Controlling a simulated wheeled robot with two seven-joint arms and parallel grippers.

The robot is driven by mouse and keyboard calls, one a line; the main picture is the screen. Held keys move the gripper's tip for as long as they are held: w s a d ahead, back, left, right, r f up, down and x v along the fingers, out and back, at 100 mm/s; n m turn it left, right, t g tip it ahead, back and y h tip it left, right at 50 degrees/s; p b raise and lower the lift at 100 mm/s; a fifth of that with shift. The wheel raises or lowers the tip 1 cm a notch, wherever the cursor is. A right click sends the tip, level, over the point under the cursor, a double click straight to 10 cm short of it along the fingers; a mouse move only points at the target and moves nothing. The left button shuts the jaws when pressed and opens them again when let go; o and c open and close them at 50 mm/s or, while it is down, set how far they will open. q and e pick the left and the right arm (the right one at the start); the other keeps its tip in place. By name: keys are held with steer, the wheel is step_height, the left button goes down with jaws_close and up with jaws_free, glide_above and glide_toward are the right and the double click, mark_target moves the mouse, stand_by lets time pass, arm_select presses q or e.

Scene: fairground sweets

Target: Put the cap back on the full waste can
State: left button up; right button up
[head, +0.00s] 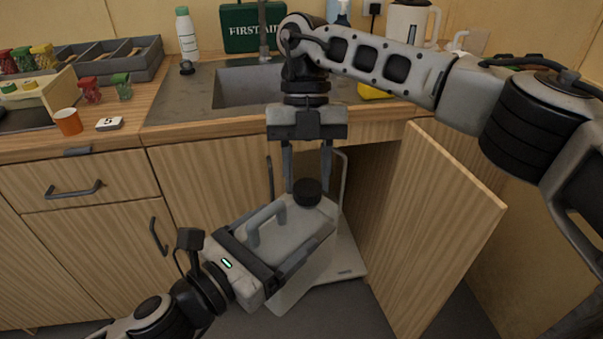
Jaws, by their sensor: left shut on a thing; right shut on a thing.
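The waste can (298,228) is a pale grey jerrycan with a moulded handle. It stands tilted in front of the open cupboard. My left gripper (283,235) reaches in from the lower left and is shut on the can, its dark fingers lying along the top. The black cap (307,192) is at the can's far top corner, over the neck. My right gripper (307,180) points down from above and is shut on the cap between its two fingers. The neck is hidden under the cap, so I cannot tell whether the cap is seated.
The cupboard door (440,230) stands open on the right. A pale tray (348,262) with a wire frame is behind the can. Above are the counter and sink (240,88). A white bottle (186,32), green first-aid box (250,27) and orange cup (68,121) stand there.

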arm_select(q)
steer(key=shift+d+r, duration=0.1)
steer(key=shift+r, duration=0.2)
arm_select(e)
steer(key=m+y, duration=0.1)
steer(key=m, duration=0.1)
steer(key=d+m+y, duration=0.1)
steer(key=m, duration=0.2)
steer(key=shift+t, duration=0.3)
steer(key=m+y, duration=0.1)
steer(key=m, duration=0.3)
steer(key=shift+s+t, duration=0.1)
steer(key=shift+t, duration=0.2)
steer(key=o, duration=1)
steer(key=shift+r, duration=0.1)
steer(key=v, duration=1.1)
steer(key=shift+d+r, duration=0.25)
steer(key=shift+r, duration=0.1)
